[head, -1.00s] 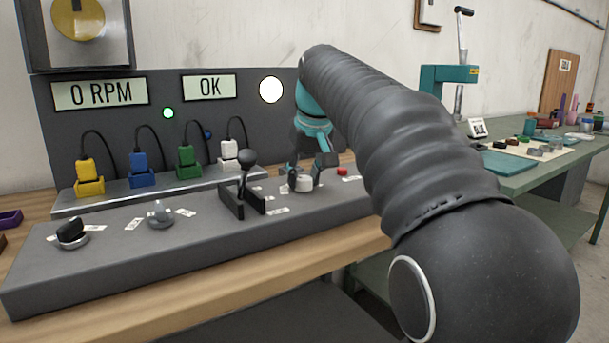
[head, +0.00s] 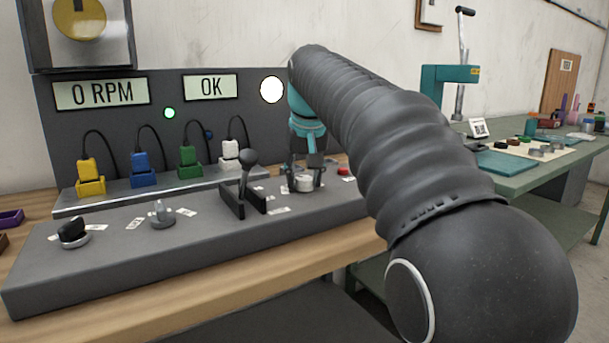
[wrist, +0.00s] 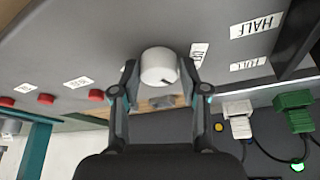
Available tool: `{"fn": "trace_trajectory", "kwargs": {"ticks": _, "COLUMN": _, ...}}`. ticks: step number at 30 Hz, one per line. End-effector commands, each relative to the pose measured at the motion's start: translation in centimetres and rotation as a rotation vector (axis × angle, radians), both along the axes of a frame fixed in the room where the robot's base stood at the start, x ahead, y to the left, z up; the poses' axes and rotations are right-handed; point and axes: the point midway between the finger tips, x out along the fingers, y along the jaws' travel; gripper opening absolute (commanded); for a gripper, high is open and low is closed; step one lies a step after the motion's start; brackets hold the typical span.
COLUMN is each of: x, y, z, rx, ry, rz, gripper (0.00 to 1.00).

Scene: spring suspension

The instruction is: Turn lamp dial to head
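The lamp dial, a pale round knob (head: 303,184), sits on the right part of the grey console. It also shows in the wrist view (wrist: 158,66). I take it for the lamp dial by its place; no label reading "lamp" or "head" is legible. My gripper (head: 304,180) points down over the knob, with one finger on each side. In the wrist view my gripper (wrist: 162,75) shows gaps between the knob and both fingers, so it is open around it. The knob's pointer direction cannot be made out. The white lamp disc (head: 271,89) on the back panel is lit.
A black lever (head: 248,178) in a slotted bracket stands just left of the knob. A red button (head: 343,171) is close on its right. Two more dials (head: 162,217) (head: 73,233) sit further left. Coloured plugs with cables (head: 143,170) line the back.

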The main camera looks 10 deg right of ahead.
Motion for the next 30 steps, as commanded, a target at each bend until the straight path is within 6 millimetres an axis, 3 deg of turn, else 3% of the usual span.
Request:
{"fn": "trace_trajectory", "kwargs": {"ticks": 14, "x": -0.2, "y": 0.0, "z": 0.8, "rx": -0.002, "ry": -0.004, "rz": 0.001, "gripper": 0.63}}
{"fn": "trace_trajectory", "kwargs": {"ticks": 30, "x": -3.7, "y": 0.4, "z": 9.4, "rx": -0.001, "ry": -0.004, "rz": 0.001, "gripper": 0.63}}
